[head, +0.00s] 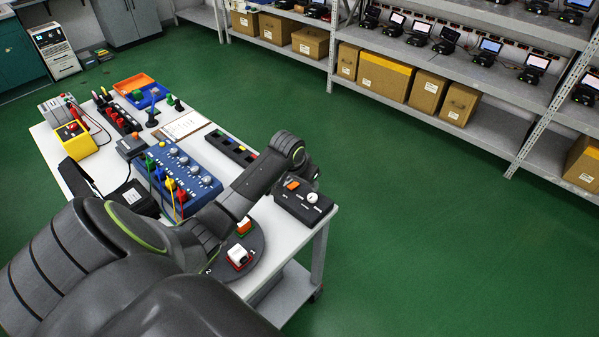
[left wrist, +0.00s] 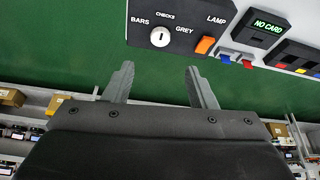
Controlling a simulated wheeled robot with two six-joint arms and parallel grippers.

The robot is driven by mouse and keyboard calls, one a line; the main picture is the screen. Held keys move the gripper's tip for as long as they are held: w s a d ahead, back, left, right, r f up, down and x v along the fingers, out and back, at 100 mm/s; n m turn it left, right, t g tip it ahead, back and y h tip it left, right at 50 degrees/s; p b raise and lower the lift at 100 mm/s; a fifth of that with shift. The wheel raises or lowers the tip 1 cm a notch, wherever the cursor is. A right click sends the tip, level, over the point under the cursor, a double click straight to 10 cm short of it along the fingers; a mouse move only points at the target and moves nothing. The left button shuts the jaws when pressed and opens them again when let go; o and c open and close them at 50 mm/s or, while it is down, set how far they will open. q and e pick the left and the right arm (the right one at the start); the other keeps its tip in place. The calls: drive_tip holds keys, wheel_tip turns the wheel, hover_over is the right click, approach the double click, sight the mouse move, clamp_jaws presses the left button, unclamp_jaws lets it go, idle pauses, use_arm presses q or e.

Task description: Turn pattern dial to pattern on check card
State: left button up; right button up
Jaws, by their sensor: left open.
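The pattern dial (left wrist: 160,37) is a white round knob on a black box (left wrist: 140,14), with BARS, CHECKS and GREY printed around it. A dark mark on the knob runs roughly up and down; which end points is unclear. In the head view the box (head: 290,207) sits at the table's right corner, with the dial (head: 312,197) on top. My left gripper (left wrist: 157,70) is open and empty, its fingers apart from the dial, which lies beyond their tips. I cannot pick out the check card. My right gripper is not in view.
An orange LAMP switch (left wrist: 205,45) is beside the dial. A display (left wrist: 267,27) reads NO CARD. A blue panel (head: 185,170) with knobs and leads, a clipboard (head: 183,124) and a dark round disc (head: 256,247) crowd the table. Green floor lies beyond its right edge.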

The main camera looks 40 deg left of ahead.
use_arm(q)
drive_tip(key=shift+b+v, duration=0.35)
drive_tip(key=shift+v, duration=2.65)
drive_tip(key=shift+f, duration=0.1)
